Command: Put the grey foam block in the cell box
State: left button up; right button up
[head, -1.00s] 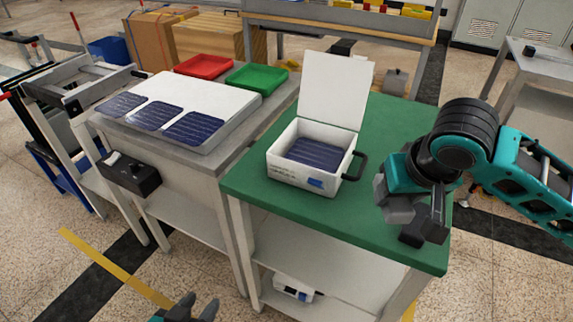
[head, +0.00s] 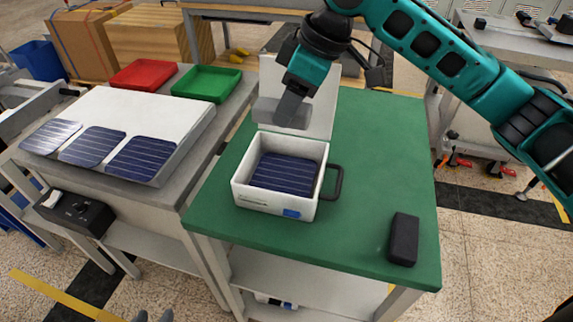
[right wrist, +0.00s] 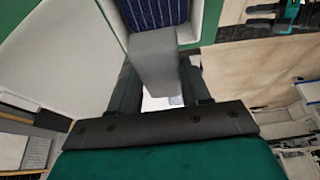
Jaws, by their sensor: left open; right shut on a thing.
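The white cell box (head: 238,195) stands on the green bench with its lid (head: 327,100) open and upright at the back. A dark blue solar cell (head: 285,172) lies inside it and also shows in the right wrist view (right wrist: 157,12). My right gripper (head: 290,112) is shut on the grey foam block (head: 266,112) and holds it above the back of the box, in front of the lid. The block also shows between the fingers in the right wrist view (right wrist: 153,60). Only the fingertips of my left gripper (head: 154,317) show at the bottom edge, apart and empty.
A black block (head: 404,238) lies at the bench's front right. The green bench top (head: 375,165) is otherwise clear right of the box, whose dark handle (head: 334,184) sticks out. A left table holds several solar cells (head: 92,147), a red tray (head: 143,75) and a green tray (head: 206,84).

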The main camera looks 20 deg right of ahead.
notch_tip(320, 180, down, 9)
jog(key=shift+r+b, duration=0.15)
jog(key=shift+b, duration=0.6)
notch_tip(320, 180, down, 5)
jog(key=shift+r+b, duration=0.1)
jog(key=shift+b, duration=0.45)
jog(key=shift+f, duration=0.55)
jog(key=o, duration=1.1)
pick_arm(q)
jog(key=shift+w+d+f+h, duration=0.2)
jog(key=shift+w+d+h, duration=0.1)
jog(key=shift+w+d, duration=0.4)
pick_arm(e)
jog(key=shift+o, duration=0.2)
pick_arm(q)
jog(key=shift+s, duration=0.1)
jog(key=shift+s+a+r+p, duration=0.35)
jog(key=shift+s+p, duration=0.05)
jog(key=shift+p, duration=0.8)
pick_arm(e)
jog(key=v, duration=1.2)
